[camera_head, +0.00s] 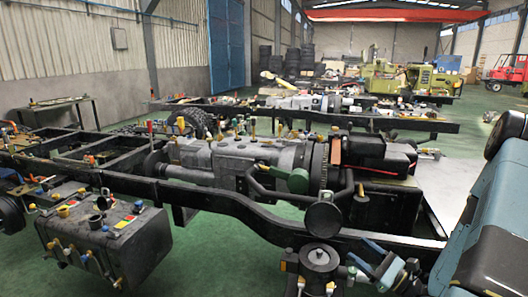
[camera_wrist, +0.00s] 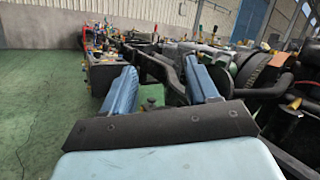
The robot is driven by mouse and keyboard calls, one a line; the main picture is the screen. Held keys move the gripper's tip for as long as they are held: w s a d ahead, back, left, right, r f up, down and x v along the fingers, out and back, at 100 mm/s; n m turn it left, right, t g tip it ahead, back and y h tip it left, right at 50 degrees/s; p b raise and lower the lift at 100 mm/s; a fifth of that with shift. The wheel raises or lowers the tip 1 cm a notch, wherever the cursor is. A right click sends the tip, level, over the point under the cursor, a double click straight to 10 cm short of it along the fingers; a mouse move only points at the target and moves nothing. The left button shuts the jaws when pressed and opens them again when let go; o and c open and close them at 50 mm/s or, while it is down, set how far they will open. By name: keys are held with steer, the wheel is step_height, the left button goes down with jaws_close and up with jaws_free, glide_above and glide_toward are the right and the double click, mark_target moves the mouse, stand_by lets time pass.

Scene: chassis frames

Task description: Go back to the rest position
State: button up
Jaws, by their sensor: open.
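My gripper shows in the wrist view (camera_wrist: 162,85), with two blue fingers spread wide apart and nothing between them. In the head view its blue fingers (camera_head: 376,262) appear at the lower right, beside the near rail of the chassis frame (camera_head: 230,205). My blue-grey arm fills the right edge of the head view. The chassis carries a grey gearbox and engine block (camera_head: 230,158). In the wrist view the dark frame runs away from the fingers; I cannot tell whether they touch anything.
A dark tank with coloured caps (camera_head: 105,240) hangs on the chassis's near side. A round black part (camera_head: 320,260) sits close left of my gripper. A second chassis (camera_head: 300,110) stands behind. Green floor (camera_wrist: 40,110) is clear at the wrist view's left.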

steer(key=s+a+r+n+g+h, duration=0.3)
steer(key=s+a+r+n+g, duration=0.85)
steer(key=n+g, duration=0.6)
steer(key=s+d+r+n+t+h, duration=0.3)
steer(key=r+t+h, duration=0.1)
steer(key=r, duration=0.4)
steer(key=s+d+r+n+t+h, duration=0.3)
steer(key=r+t+h, duration=0.1)
steer(key=r+h, duration=0.3)
steer(key=shift+r+h, duration=0.3)
steer(key=shift+r, duration=0.65)
steer(key=shift+c, duration=0.3)
